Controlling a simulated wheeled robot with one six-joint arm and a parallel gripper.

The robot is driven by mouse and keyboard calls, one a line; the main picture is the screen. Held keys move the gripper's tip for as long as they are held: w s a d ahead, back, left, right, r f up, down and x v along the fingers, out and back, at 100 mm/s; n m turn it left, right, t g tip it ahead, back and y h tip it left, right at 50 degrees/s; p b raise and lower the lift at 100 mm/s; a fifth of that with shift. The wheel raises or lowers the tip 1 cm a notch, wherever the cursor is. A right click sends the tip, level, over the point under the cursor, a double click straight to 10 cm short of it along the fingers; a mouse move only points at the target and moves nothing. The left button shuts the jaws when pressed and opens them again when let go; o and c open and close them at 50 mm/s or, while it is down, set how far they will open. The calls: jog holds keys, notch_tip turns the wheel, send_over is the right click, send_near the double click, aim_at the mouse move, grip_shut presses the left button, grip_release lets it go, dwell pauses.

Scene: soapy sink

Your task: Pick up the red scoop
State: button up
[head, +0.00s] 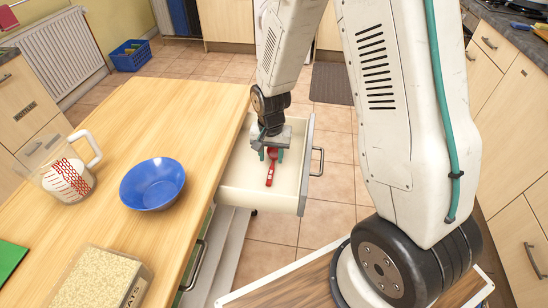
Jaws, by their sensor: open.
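The red scoop (270,176) lies in an open white drawer (232,188). Its handle points toward the near side of the drawer, and its far end is partly hidden by my gripper. My gripper (272,158) points down over the drawer, with its two green fingertips apart on either side of the scoop's upper part. I cannot tell whether the fingers touch it.
The drawer extends from a wooden counter (205,85); its walls and metal handle (318,161) stand close around my gripper. A blue bowl (153,184), a measuring jug (62,172) and a box of oats (100,280) stand on the counter. A blue basket (130,55) is on the tiled floor.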

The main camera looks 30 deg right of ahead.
aim_at(272, 168)
notch_tip(272, 168, down, 5)
jog(key=shift+s+r, duration=0.1)
jog(key=shift+r, duration=0.05)
grip_shut()
jog(key=shift+r, duration=0.1)
